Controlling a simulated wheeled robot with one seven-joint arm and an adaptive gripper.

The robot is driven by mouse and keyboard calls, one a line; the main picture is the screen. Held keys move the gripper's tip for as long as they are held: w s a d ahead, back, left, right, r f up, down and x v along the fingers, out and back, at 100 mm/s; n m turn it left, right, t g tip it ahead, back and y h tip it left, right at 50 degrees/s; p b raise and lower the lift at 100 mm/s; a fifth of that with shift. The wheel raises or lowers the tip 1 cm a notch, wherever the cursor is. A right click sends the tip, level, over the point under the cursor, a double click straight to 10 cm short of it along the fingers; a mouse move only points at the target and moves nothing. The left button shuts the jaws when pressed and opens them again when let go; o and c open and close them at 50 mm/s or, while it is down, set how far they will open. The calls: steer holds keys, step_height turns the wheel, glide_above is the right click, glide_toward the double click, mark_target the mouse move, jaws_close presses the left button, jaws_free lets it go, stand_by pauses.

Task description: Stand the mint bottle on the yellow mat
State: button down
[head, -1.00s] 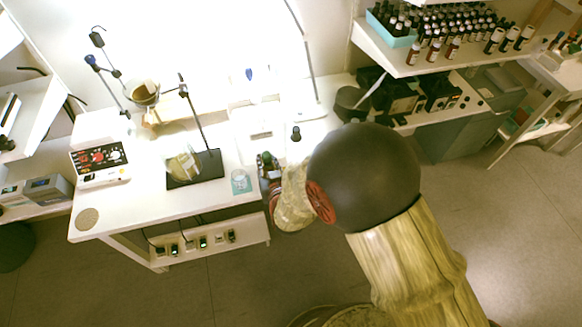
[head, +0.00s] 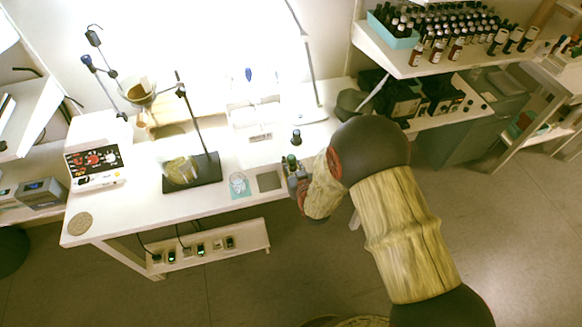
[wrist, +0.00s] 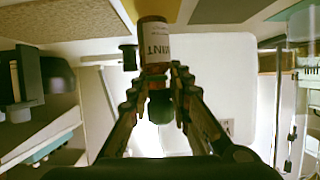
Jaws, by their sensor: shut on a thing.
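The yellow mat (wrist: 178,10) shows at the top edge of the wrist view, behind the bottle's base. I cannot tell whether the base touches it. In the head view my gripper (head: 298,180) is at the bench's right front, and the yellow mat is hidden there. A green cap (head: 291,159) shows beside the gripper; I cannot tell whose it is.
A grey mat (head: 269,181) lies left of my gripper, then a teal mat (head: 240,193) with a glass on it. A dark stand base (head: 200,178) is further left. A small black-topped item (head: 296,137) stands behind. Shelves with several bottles are at upper right.

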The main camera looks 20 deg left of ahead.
steer(key=shift+f, duration=0.4)
steer(key=shift+f, duration=0.2)
steer(key=c, duration=1.6)
jaws_free()
steer(key=shift+c, duration=0.2)
steer(key=shift+r, duration=0.1)
steer(key=shift+r, duration=0.15)
steer(key=p+v, duration=0.2)
steer(key=v, duration=1)
